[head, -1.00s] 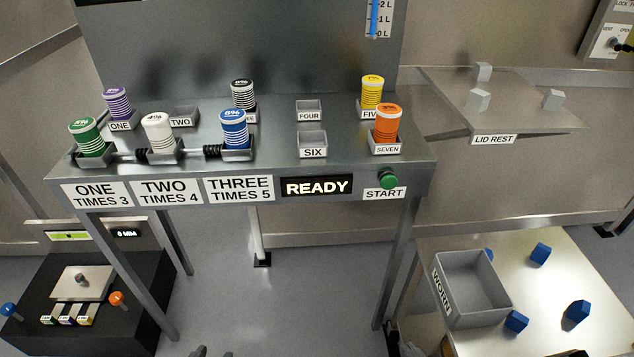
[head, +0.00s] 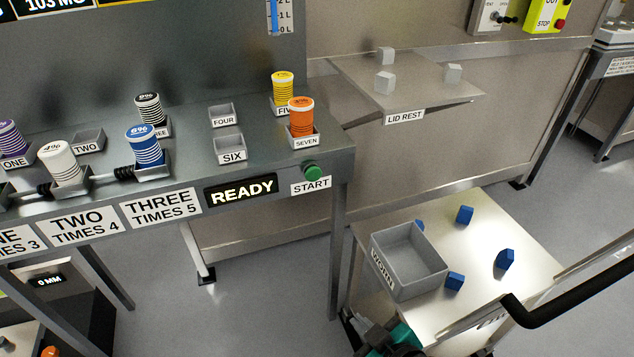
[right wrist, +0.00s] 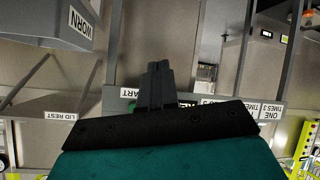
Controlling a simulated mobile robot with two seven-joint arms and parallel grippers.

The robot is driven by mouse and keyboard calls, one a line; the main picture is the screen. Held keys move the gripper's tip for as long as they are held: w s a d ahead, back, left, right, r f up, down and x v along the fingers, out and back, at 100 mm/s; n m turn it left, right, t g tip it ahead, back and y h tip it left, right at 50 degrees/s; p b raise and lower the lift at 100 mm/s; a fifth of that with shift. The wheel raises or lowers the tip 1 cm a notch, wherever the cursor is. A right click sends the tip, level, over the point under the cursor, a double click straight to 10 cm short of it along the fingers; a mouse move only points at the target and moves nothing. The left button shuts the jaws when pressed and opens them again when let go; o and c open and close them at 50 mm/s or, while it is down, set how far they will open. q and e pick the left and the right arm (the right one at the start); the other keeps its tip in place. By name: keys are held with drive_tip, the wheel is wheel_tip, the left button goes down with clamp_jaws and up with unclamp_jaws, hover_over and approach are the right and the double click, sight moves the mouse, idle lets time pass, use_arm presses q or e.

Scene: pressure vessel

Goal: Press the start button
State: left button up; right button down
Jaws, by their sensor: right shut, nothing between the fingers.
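The round green start button (head: 313,171) sits on the front edge of the grey bench, at its right end, above the START label (head: 311,186). The lit sign (head: 240,191) left of it reads READY. My right gripper (head: 358,328) is low at the bottom of the head view, well below the button and apart from it. In the right wrist view its dark fingers (right wrist: 156,70) are together with nothing between them. My left gripper is out of view.
The bench (head: 190,180) holds coloured canisters in labelled trays. A table (head: 530,235) with a grey WORN bin (head: 408,260) and several blue pieces stands right of the bench. The lid rest shelf (head: 430,95) juts out behind. The space before the button looks clear.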

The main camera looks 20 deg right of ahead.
sight(314, 176)
use_arm(q)
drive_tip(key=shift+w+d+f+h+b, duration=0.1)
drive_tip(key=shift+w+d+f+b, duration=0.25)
drive_tip(key=shift+b, duration=0.4)
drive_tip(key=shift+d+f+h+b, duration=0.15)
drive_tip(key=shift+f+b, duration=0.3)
drive_tip(key=shift+b, duration=0.3)
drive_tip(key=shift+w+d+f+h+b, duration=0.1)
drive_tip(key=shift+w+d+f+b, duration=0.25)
drive_tip(key=shift+b, duration=0.4)
use_arm(e)
drive_tip(key=w+r+n+t, duration=0.3)
drive_tip(key=w+r+n, duration=0.3)
drive_tip(key=n, duration=0.9)
drive_tip(key=w+r+n+t+h, duration=0.1)
drive_tip(key=w+r+n+t, duration=0.2)
drive_tip(key=n, duration=1.2)
drive_tip(key=shift+w+d+r+n+t, duration=0.3)
drive_tip(key=shift+w+r, duration=1.1)
drive_tip(key=shift+w, duration=0.65)
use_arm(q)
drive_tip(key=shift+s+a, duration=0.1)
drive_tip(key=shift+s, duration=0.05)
use_arm(e)
drive_tip(key=shift+w, duration=0.1)
